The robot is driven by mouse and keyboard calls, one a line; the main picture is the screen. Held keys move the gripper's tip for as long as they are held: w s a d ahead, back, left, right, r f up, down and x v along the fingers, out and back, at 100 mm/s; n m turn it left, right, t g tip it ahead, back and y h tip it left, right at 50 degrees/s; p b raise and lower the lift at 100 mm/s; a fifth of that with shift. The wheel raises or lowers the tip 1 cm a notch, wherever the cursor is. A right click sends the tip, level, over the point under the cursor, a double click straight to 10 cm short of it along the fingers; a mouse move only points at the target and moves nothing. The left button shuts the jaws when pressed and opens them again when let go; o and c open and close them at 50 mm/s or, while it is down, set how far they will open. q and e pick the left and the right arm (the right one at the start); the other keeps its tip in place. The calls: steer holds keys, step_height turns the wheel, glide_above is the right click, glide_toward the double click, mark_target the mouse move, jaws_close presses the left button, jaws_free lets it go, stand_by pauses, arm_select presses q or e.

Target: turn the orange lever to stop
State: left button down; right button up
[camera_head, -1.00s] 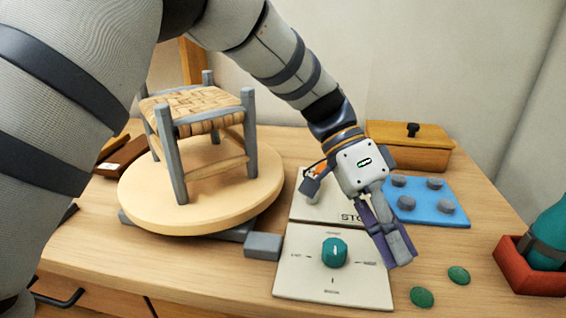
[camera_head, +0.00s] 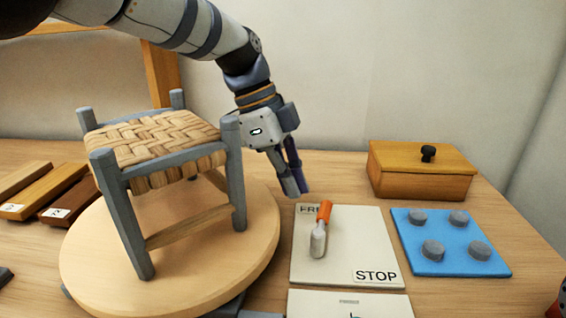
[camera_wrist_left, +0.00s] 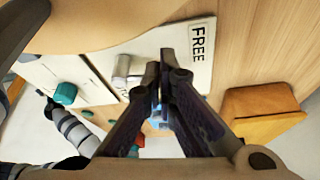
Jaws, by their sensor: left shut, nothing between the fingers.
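The orange lever (camera_head: 324,211) has an orange handle on a grey hub (camera_head: 317,243) and sits on a cream plate (camera_head: 345,225). Its handle points to the back of the plate and partly covers the FREE label (camera_head: 307,209). The STOP label (camera_head: 376,275) is at the plate's front right. My left gripper (camera_head: 296,190) is shut and empty, just behind and left of the handle, apart from it in the picture. In the left wrist view, the fingers (camera_wrist_left: 165,75) are together near the FREE label (camera_wrist_left: 200,43); the orange handle cannot be made out.
A round wooden turntable (camera_head: 230,270) carrying a woven-seat stool (camera_head: 155,150) stands close left of the plate. A blue board with grey knobs (camera_head: 450,262) is at the right, a wooden box (camera_head: 422,170) behind it. A second cream panel (camera_head: 350,305) adjoins in front.

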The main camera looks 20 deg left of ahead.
arm_select(q)
steer(key=shift+x, duration=1.75)
